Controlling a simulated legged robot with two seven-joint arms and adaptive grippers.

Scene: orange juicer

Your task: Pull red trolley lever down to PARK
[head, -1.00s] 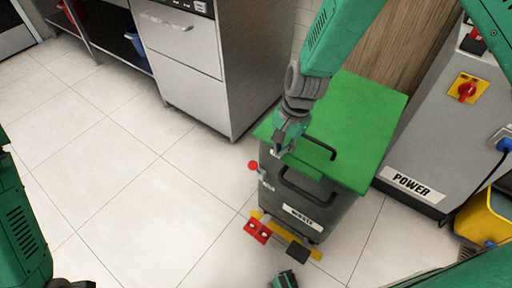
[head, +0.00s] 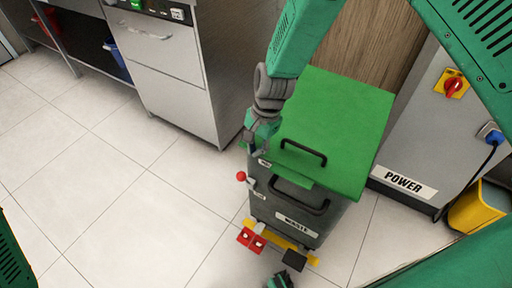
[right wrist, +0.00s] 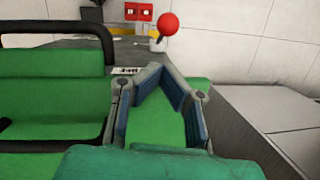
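The red ball knob of the lever (head: 241,176) sticks out at the left side of the grey trolley bin (head: 262,210), which has a green lid (head: 335,115). Small white labels (head: 259,195) sit near the lever, too small to read. My right gripper (head: 257,151) is above the lid's near left corner, above and right of the knob, not touching it. In the right wrist view the red knob (right wrist: 168,24) is beyond the fingertips, slightly right. The bent fingers (right wrist: 158,70) meet at their tips with nothing held.
A black lid handle (head: 303,152) lies right of my right gripper. Red pedals (head: 250,239) sit on a yellow bar at the trolley's foot. A grey POWER cabinet (head: 405,150) stands right, a steel appliance (head: 165,70) at the back. Floor left of the trolley is clear.

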